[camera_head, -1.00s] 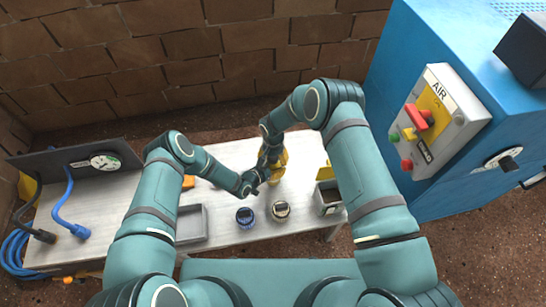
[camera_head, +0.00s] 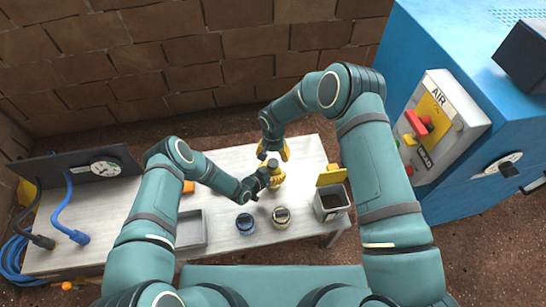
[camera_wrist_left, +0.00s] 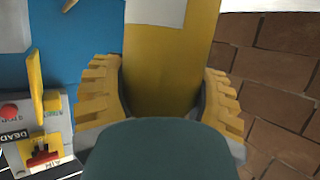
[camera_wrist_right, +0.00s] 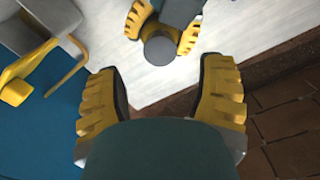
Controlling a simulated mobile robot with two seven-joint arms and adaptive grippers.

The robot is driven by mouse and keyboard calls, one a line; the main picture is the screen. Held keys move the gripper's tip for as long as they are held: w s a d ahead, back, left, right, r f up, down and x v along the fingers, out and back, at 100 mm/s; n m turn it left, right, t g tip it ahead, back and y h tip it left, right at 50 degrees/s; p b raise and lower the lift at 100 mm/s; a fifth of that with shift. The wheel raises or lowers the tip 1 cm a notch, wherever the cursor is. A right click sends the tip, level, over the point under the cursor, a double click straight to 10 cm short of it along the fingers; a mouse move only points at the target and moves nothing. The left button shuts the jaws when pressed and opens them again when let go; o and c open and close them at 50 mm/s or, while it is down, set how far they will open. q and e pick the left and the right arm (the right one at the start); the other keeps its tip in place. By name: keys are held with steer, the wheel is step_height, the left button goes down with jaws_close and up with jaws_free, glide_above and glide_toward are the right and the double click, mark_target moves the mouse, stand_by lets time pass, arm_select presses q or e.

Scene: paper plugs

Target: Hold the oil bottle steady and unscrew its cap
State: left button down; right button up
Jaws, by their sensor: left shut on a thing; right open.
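The yellow oil bottle (camera_head: 277,181) stands upright on the table, with a round grey cap (camera_head: 272,163) on top. My left gripper (camera_head: 268,182) is shut around its body. In the left wrist view the yellow bottle body (camera_wrist_left: 165,65) fills the space between the fingers. My right gripper (camera_head: 274,152) is open and empty, above and behind the bottle. In the right wrist view the grey cap (camera_wrist_right: 160,48) shows from above, beyond the open fingers and apart from them, with the left gripper's yellow fingers around the bottle.
Two jars, one blue (camera_head: 245,223) and one pale (camera_head: 281,217), stand in front of the bottle. A grey bin (camera_head: 331,207) with a raised yellow lid (camera_head: 331,175) is on the right. An open grey tray (camera_head: 191,230) lies left. A gauge panel (camera_head: 85,168) with hoses stands far left.

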mark_target(273, 163)
steer(key=shift+r+n, duration=0.3)
steer(key=shift+r, duration=0.3)
steer(key=shift+f, duration=3.85)
jaws_close()
steer(key=shift+c, duration=0.4)
jaws_free()
steer(key=shift+r, duration=2.3)
